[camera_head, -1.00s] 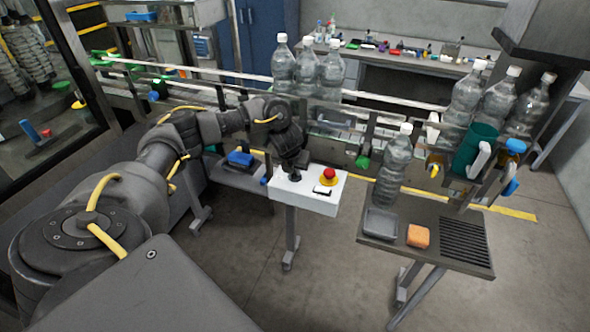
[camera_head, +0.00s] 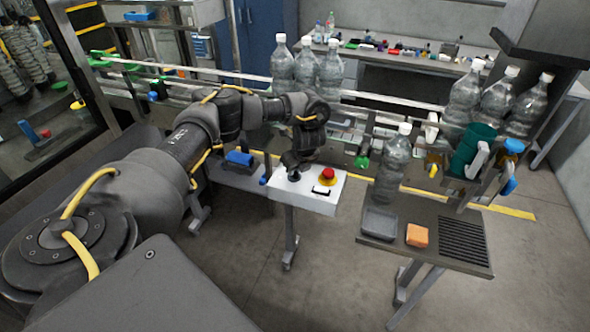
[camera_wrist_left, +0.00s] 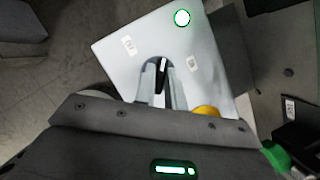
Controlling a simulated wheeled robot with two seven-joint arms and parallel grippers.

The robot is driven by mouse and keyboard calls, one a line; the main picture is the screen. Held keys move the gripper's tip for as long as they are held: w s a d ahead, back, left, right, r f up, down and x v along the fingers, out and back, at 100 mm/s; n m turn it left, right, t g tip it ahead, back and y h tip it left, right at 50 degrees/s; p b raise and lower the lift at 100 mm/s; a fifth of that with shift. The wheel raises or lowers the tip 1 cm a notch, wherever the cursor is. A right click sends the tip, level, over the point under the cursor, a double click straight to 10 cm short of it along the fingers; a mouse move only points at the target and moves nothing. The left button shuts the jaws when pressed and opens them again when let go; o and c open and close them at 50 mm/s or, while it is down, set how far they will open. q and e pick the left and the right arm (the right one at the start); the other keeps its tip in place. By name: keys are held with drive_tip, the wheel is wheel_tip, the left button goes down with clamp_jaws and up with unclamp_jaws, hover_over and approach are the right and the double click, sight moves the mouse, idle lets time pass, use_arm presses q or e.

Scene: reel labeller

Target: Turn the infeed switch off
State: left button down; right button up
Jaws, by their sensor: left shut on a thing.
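The infeed switch is a black rotary knob with a white pointer line (camera_wrist_left: 162,67) on a pale control box (camera_head: 305,202). In the left wrist view the box's face (camera_wrist_left: 125,65) carries small labels on both sides of the knob. My left gripper (camera_wrist_left: 163,88) is shut on the knob, one finger on each side. In the head view the gripper (camera_head: 293,174) points down at the box's left part, and its fingers hide most of the knob. A lit lamp with a green ring (camera_wrist_left: 182,18) is on the same face. My right gripper is not in view.
A red mushroom button (camera_head: 328,174) on a yellow base is right beside the gripper. A conveyor with clear bottles (camera_head: 331,75) runs behind. To the right, a side table (camera_head: 400,250) holds a grey tray (camera_head: 380,223), an orange block (camera_head: 417,235) and a bottle (camera_head: 392,170).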

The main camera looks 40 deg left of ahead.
use_arm(q)
drive_tip(key=n, duration=0.2)
drive_tip(key=n+g, duration=0.1)
drive_tip(key=shift+w+r+n, duration=0.1)
drive_tip(key=shift+w+n, duration=0.15)
drive_tip(key=shift+n, duration=0.15)
drive_tip(key=shift+n+g, duration=0.8)
drive_tip(key=shift+n, duration=1.1)
drive_tip(key=c, duration=1.5)
unclamp_jaws()
drive_tip(key=shift+w+d, duration=0.1)
drive_tip(key=shift+o, duration=0.2)
drive_tip(key=b+v, duration=0.1)
drive_tip(key=v, duration=0.9)
drive_tip(key=shift+w+r, duration=0.2)
drive_tip(key=shift+r, duration=0.1)
